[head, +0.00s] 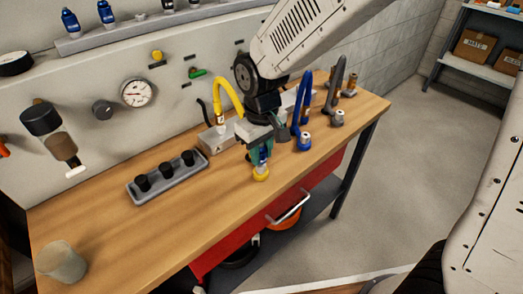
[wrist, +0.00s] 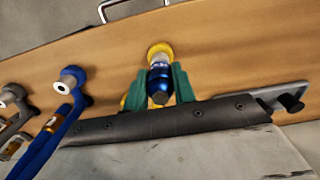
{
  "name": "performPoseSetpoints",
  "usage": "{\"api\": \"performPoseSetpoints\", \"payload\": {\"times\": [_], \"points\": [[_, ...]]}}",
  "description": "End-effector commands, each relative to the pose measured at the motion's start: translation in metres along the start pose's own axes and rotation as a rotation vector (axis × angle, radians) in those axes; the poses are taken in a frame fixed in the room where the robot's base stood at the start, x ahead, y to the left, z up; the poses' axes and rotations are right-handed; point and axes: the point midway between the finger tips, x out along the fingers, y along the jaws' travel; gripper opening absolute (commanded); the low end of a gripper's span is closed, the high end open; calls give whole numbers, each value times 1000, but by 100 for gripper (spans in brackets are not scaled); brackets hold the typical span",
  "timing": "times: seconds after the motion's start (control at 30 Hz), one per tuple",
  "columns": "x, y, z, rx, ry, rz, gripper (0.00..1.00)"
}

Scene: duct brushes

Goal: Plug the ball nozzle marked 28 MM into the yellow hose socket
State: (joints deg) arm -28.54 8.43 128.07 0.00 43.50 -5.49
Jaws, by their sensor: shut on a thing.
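The yellow hose (head: 228,90) arches from a grey block on the bench, and its yellow socket (head: 261,173) stands near the bench's front. The socket also shows in the wrist view (wrist: 158,49). My gripper (head: 262,155) is shut on a blue ball nozzle (wrist: 160,80) with a pale band, held between green fingers. The nozzle is right above the socket and in line with it in both views. Its far end meets the yellow rim in the picture; I cannot tell whether it is inside. The marking on the nozzle is too small to read.
A blue hose socket (head: 304,142) and a grey hose socket (head: 337,118) stand to the right. A grey tray (head: 166,191) with three black pieces lies to the left. Two blue nozzles (head: 70,22) stand on a wall shelf.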

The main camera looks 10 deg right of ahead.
Motion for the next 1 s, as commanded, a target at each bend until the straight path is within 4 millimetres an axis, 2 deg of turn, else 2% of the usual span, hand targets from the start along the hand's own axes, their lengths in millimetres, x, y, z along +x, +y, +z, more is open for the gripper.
{"api": "performPoseSetpoints", "payload": {"times": [0.87,0.9,0.97,1.0], "points": [[10,0,0,0,-1,0,0],[10,0,0,0,0,0,34],[10,0,0,0,0,0,51],[10,0,0,0,0,0,51]]}}
